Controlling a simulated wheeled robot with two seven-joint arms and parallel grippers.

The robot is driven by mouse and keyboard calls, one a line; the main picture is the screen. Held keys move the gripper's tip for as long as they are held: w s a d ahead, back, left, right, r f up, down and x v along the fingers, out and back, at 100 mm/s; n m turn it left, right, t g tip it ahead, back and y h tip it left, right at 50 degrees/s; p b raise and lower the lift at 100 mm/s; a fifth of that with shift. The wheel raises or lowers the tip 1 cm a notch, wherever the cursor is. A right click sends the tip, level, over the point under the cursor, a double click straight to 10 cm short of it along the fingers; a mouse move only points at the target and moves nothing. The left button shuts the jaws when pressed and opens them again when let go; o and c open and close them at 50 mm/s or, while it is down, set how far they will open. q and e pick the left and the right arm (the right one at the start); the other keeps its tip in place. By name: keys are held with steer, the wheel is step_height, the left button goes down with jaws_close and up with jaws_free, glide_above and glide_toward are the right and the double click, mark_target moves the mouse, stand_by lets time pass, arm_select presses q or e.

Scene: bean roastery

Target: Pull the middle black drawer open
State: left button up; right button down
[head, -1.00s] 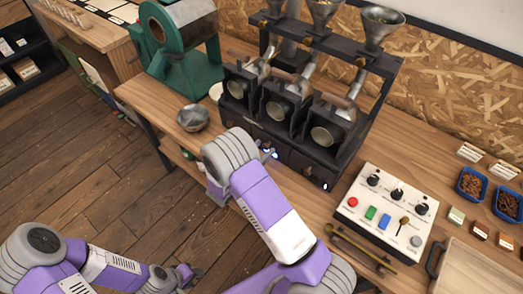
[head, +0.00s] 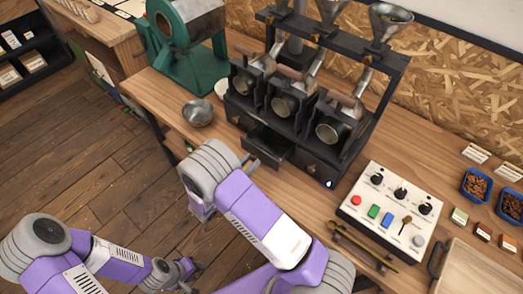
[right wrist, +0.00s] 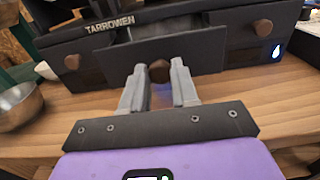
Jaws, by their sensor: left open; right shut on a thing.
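The middle black drawer (head: 270,146) stands pulled out from the base of the black three-barrel roaster (head: 300,110), its inside visible from above. In the right wrist view its front (right wrist: 205,55) faces me, with a brown knob (right wrist: 159,71) in the centre. My right gripper (right wrist: 157,88) is shut on that knob, one finger on each side. In the head view my right gripper (head: 250,162) is partly hidden by my arm. My left gripper (head: 190,268) is open and empty, low over the floor, away from the bench.
The drawers either side are closed; their knobs show at left (right wrist: 72,62) and right (right wrist: 263,28). A metal bowl (head: 198,113) stands on the bench left of the roaster. A control box (head: 390,206) and a brass-coloured tool (head: 362,246) lie to the right.

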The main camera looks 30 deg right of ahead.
steer(key=v, duration=0.4)
steer(key=c, duration=0.9)
jaws_free()
steer(key=shift+d, duration=0.1)
steer(key=v, duration=0.7)
steer(key=shift+s+a, duration=0.1)
steer(key=shift+a, duration=0.2)
steer(key=shift+f, duration=0.1)
